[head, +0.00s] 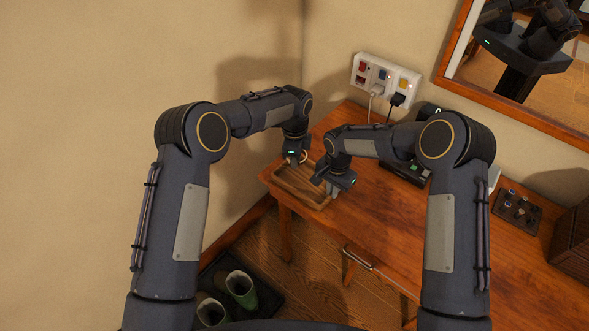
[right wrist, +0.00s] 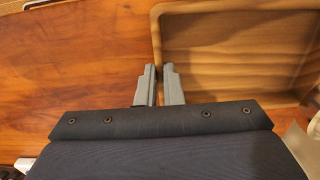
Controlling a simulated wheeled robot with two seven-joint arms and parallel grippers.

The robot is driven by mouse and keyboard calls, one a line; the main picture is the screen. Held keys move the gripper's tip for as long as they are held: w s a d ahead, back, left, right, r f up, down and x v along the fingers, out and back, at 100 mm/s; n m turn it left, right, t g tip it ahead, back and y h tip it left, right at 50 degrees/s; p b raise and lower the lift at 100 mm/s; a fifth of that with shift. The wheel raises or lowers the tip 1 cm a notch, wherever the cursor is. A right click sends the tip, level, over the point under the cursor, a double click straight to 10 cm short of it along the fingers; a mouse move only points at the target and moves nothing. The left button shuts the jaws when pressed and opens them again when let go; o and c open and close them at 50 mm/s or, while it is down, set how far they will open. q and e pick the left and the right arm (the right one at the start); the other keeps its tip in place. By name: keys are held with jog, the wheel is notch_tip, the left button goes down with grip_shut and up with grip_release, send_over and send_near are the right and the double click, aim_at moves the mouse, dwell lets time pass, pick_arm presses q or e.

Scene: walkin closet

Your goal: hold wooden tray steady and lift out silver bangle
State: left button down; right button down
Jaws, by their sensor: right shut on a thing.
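The wooden tray (head: 318,199) sits on the near left end of the wooden table. My right gripper (head: 335,190) is shut on its right side wall; in the right wrist view the fingers (right wrist: 159,86) straddle the tray's rim (right wrist: 157,32). The part of the tray floor in that view is bare. My left gripper (head: 294,160) is over the tray's far left end, pointing down. A pale curved ring, likely the silver bangle (head: 304,157), shows right beside its fingers. I cannot tell whether these fingers hold it or whether they are open.
A wall socket strip (head: 386,80) with plugs and a dark device (head: 408,170) are behind my right arm. A small dark tray with several little items (head: 516,211) and a dark box (head: 573,243) lie to the right. Boots (head: 240,288) stand on the floor below.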

dwell(0.3)
jog(key=c, duration=1.5)
grip_release()
notch_tip(320, 180, up, 12)
